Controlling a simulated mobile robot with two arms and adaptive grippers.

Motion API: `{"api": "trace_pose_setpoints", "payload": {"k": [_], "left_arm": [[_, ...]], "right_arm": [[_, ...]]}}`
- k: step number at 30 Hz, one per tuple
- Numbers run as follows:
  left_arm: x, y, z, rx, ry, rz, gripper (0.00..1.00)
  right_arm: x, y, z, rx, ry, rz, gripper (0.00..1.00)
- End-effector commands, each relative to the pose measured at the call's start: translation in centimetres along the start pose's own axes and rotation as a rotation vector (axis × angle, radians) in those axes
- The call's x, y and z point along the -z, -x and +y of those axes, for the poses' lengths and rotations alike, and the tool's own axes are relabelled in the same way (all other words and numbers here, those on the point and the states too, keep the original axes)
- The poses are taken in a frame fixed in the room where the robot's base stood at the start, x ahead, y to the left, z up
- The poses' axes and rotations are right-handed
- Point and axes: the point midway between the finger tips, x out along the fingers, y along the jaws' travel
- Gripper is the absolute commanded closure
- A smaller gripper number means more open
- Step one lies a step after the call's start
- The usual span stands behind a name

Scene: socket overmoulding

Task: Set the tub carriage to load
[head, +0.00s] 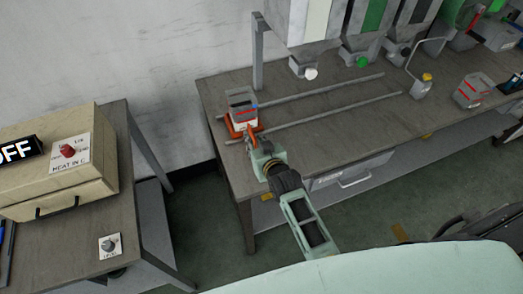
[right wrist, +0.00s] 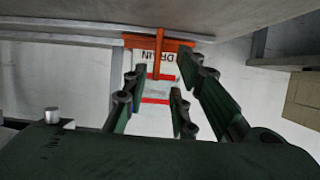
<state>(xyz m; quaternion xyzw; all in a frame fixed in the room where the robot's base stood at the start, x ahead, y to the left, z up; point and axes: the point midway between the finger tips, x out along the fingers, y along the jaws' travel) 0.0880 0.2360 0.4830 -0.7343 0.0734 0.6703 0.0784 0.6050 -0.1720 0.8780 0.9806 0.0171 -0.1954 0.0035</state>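The tub carriage (head: 234,130) is orange and sits at the left end of two rails on the bench. A clear tub (head: 241,101) with red and white markings stands on it. My right gripper (head: 250,134) is at the carriage's near side. In the wrist view its fingers (right wrist: 162,76) are spread apart, with the bar seen between them; contact cannot be told. My left gripper is not in view.
Two parallel rails (head: 330,109) run right along the bench (head: 300,128). Hoppers with white (head: 311,73) and green (head: 362,61) outlets hang above. Another container (head: 473,91) and a can (head: 421,88) stand at right. A beige heater box (head: 50,170) reading "OFF" is at left.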

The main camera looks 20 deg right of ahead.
Motion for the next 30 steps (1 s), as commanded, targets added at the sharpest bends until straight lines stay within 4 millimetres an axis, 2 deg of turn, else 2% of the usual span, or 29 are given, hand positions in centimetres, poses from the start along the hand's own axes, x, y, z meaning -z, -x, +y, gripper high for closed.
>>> {"api": "trace_pose_setpoints", "payload": {"k": [6, 12, 18, 30], "left_arm": [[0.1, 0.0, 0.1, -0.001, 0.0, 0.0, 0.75], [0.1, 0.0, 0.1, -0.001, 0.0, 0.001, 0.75], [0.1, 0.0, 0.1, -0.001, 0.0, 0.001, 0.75], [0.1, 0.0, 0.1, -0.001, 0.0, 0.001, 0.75]], "right_arm": [[-0.1, 4.2, -0.1, 0.001, 0.0, 0.0, 0.75], [0.0, 6.6, -0.1, 0.002, 0.0, -0.001, 0.75], [0.1, 7.3, -0.1, 0.002, 0.0, 0.0, 0.75], [0.0, 7.3, -0.1, 0.002, 0.0, 0.0, 0.75]]}}
